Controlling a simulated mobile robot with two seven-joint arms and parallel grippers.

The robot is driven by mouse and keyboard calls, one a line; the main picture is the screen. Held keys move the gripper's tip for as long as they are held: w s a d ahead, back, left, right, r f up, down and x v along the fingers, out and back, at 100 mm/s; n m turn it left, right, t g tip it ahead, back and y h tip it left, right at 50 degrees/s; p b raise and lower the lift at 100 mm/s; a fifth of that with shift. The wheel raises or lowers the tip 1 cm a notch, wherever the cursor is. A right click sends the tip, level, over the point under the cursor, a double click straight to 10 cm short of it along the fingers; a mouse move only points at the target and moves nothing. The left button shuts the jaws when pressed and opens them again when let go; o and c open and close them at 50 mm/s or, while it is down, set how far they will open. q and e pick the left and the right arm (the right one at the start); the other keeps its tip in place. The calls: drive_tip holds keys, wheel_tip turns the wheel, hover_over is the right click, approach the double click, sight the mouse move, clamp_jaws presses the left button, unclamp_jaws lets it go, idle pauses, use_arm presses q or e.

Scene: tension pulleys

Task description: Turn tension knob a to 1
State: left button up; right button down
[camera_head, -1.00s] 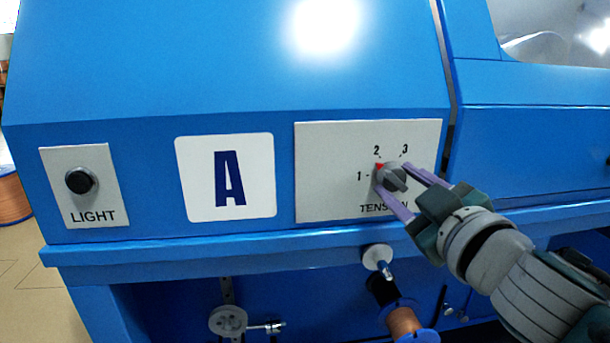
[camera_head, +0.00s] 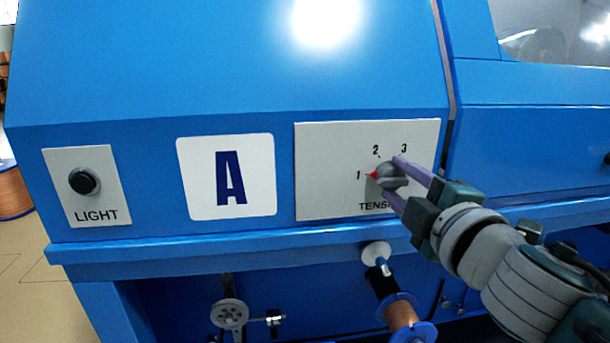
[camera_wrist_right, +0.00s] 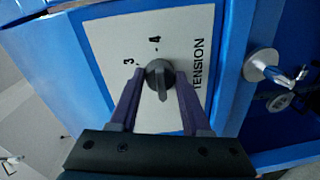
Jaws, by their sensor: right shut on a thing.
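The grey tension knob (camera_head: 389,176) sits on a white panel (camera_head: 325,170) marked TENSION, beside the large A label (camera_head: 228,177) on the blue machine. Its red pointer tip faces left, at the 1 mark. My right gripper (camera_head: 396,178) comes in from the lower right with its two purple fingers around the knob, shut on it. In the right wrist view the knob (camera_wrist_right: 159,77) sits between the fingers (camera_wrist_right: 158,88), and the marks 3 and 4 show. My left gripper is in neither view.
A LIGHT panel with a black button (camera_head: 83,181) is at the left. A blue ledge (camera_head: 220,256) runs below the panels. Under it are a white guide (camera_head: 376,254), a grey pulley (camera_head: 229,314) and a copper spool (camera_head: 402,314).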

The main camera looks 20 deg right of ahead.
idle(0.3)
drive_tip(key=shift+c, duration=1.8)
unclamp_jaws()
drive_tip(key=v, duration=1)
